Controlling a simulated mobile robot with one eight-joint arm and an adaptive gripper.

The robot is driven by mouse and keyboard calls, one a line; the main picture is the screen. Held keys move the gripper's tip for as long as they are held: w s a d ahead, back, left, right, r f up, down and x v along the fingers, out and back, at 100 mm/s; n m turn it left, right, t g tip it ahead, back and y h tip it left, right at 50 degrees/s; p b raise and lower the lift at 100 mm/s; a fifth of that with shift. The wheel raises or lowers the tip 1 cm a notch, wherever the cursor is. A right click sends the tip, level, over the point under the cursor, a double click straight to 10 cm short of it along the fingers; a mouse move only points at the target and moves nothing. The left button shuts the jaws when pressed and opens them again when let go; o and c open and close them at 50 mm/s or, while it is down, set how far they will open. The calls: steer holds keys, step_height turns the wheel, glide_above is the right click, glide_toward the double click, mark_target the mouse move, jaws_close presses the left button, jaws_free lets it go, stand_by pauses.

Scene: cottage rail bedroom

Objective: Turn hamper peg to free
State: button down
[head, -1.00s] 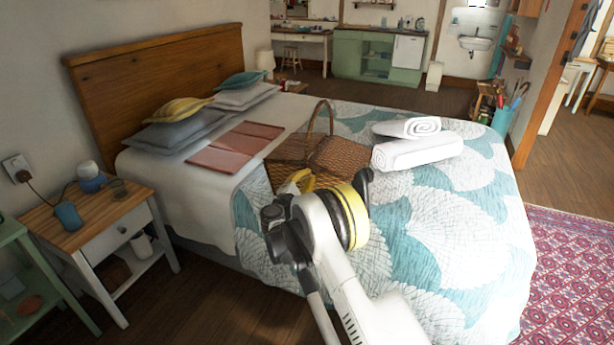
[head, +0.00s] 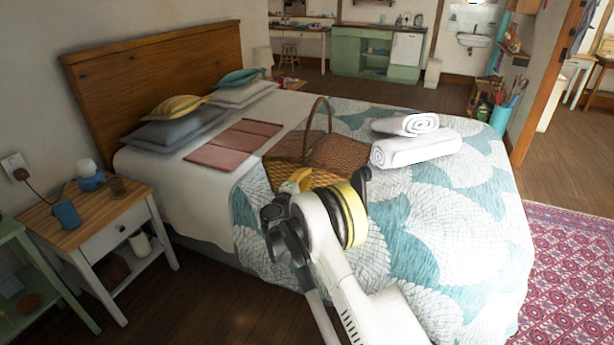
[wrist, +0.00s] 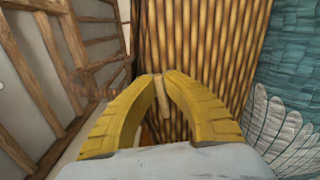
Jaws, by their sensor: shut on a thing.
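The wicker hamper (head: 338,153) stands on the bed, with its tall arched handle (head: 318,105) upright. In the wrist view its woven side (wrist: 205,45) fills the upper middle. The peg (wrist: 161,98) is a small, pale wooden piece in front of the weave. My gripper (wrist: 158,80) has its yellow fingers closed around the peg, at the hamper's near side. In the head view my gripper (head: 297,180) shows as yellow fingers against the hamper, and the peg is hidden there by my arm.
Rolled white towels (head: 415,148) lie right of the hamper. A folded pink cloth (head: 235,145) lies to its left, with pillows (head: 180,125) beyond. The patterned quilt (head: 440,225) is clear at the front right. A bedside table (head: 100,225) stands at the left.

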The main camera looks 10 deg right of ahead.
steer(key=c, duration=1.5)
jaws_free()
